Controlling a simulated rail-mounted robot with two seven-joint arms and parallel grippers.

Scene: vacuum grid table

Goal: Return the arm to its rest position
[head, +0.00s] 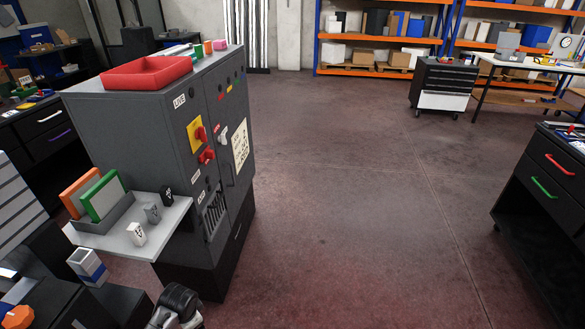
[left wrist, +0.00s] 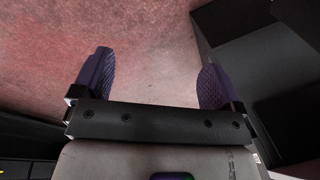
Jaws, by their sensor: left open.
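My left gripper (left wrist: 155,80) shows in the left wrist view, with its two purple ribbed fingers spread wide apart. Nothing is between the fingers; only reddish floor shows beyond them. A dark box-like surface (left wrist: 232,60) stands close to the right finger in that view. In the head view a dark part of one of my arms pokes in at the bottom edge, left of the middle. No gripper fingers can be made out there. My right gripper is in neither view.
A grey cabinet (head: 150,130) stands at left with a red tray (head: 147,73) on top and a side shelf (head: 100,240) holding small blocks and panels. A drawer unit (head: 545,200) stands at right. The floor (head: 360,180) between is clear.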

